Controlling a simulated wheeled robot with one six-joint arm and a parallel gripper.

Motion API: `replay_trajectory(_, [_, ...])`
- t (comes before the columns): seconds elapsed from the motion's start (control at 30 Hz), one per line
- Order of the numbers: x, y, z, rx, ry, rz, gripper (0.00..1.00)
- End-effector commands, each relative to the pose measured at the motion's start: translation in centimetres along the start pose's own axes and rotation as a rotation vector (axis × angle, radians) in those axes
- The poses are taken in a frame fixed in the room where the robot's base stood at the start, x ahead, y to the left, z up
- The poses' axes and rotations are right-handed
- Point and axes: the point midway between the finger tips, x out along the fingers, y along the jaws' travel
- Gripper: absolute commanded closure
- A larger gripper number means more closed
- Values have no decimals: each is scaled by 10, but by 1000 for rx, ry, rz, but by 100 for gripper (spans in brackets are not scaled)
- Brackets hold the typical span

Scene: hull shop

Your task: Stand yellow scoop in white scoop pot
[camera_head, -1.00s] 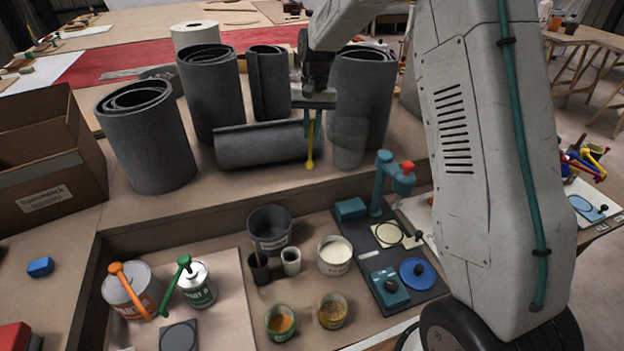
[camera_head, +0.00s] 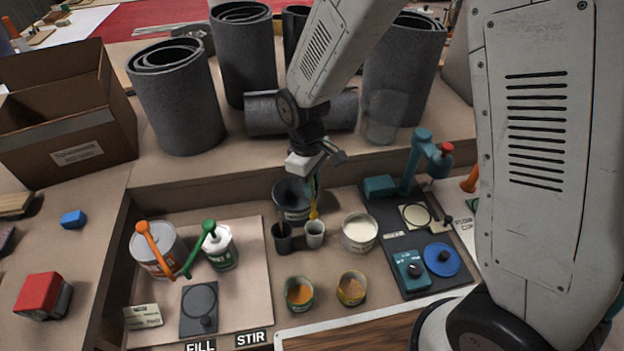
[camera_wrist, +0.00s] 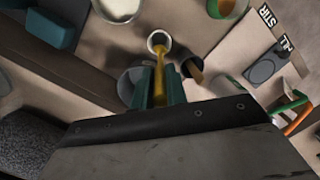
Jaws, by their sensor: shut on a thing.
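The yellow scoop (camera_head: 313,213) hangs upright, bowl end down, from my gripper (camera_head: 316,183). In the wrist view the teal fingers of my gripper (camera_wrist: 161,87) are shut on the yellow scoop (camera_wrist: 159,72). The white scoop pot (camera_head: 315,237) stands on the bench just below it. In the wrist view the scoop's lower end overlaps the mouth of the white scoop pot (camera_wrist: 158,38). In the head view the scoop's end is at or just above the pot's rim; I cannot tell if it is inside.
A dark pot (camera_head: 282,240) holding a brown-handled tool stands close left of the white pot. A larger grey bucket (camera_head: 292,204) is behind, a cream-filled tub (camera_head: 359,234) to the right. Two open paint cans (camera_head: 299,292) (camera_head: 351,288) stand in front.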

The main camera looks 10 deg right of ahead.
Motion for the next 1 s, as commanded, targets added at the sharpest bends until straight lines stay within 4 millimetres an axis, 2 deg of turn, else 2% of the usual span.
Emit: replay_trajectory(1.0, [80, 5, -9, 7, 0, -1, 100])
